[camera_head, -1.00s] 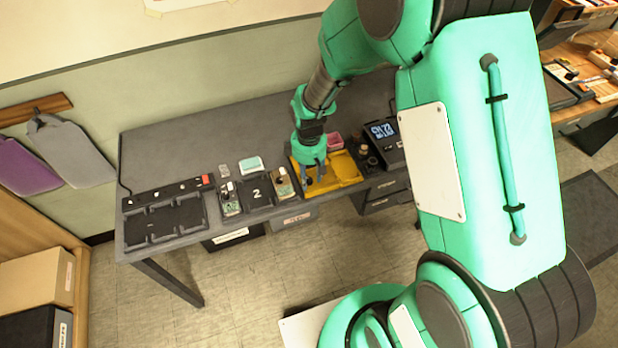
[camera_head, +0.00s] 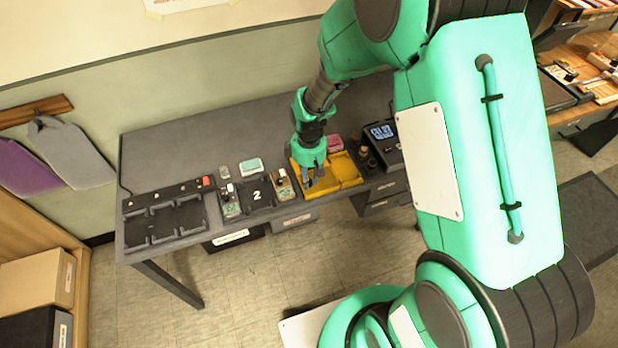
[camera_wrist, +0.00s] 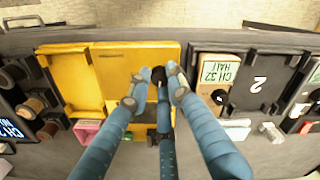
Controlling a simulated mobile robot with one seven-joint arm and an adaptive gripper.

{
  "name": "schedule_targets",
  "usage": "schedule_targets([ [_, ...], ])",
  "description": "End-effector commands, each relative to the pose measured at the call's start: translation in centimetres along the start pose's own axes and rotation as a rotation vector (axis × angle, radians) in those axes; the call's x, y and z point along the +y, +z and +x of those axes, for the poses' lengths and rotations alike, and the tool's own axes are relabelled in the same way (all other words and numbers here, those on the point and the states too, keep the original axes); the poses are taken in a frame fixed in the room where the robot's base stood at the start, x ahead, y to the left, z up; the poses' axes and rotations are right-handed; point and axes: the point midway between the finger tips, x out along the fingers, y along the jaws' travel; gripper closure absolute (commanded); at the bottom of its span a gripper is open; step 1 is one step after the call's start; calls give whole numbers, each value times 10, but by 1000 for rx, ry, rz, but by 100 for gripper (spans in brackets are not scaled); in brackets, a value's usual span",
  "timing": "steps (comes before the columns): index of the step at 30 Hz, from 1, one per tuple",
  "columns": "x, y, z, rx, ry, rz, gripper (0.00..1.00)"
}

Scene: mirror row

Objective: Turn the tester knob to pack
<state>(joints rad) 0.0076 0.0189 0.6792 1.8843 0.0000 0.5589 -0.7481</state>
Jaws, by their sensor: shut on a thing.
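The yellow two-part unit (camera_head: 348,170), which looks like the tester, lies near the table's front edge; it also shows in the wrist view (camera_wrist: 115,75). My gripper (camera_head: 314,177) points down over its left part. In the wrist view my gripper (camera_wrist: 160,76) has its blue fingertips closed around a small black knob (camera_wrist: 158,74) on that unit. The fingers hide most of the knob and any markings around it, so its setting cannot be read.
A dark device with a lit screen (camera_head: 381,132) stands right of the yellow unit, a pink box (camera_head: 335,143) behind it. The table's back is clear.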

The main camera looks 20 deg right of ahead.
Motion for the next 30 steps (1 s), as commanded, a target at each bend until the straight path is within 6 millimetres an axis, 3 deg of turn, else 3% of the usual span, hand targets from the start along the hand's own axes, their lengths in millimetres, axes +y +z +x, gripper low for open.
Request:
schedule_targets([
  [30,0,0,-1,-1,0,687,100],
])
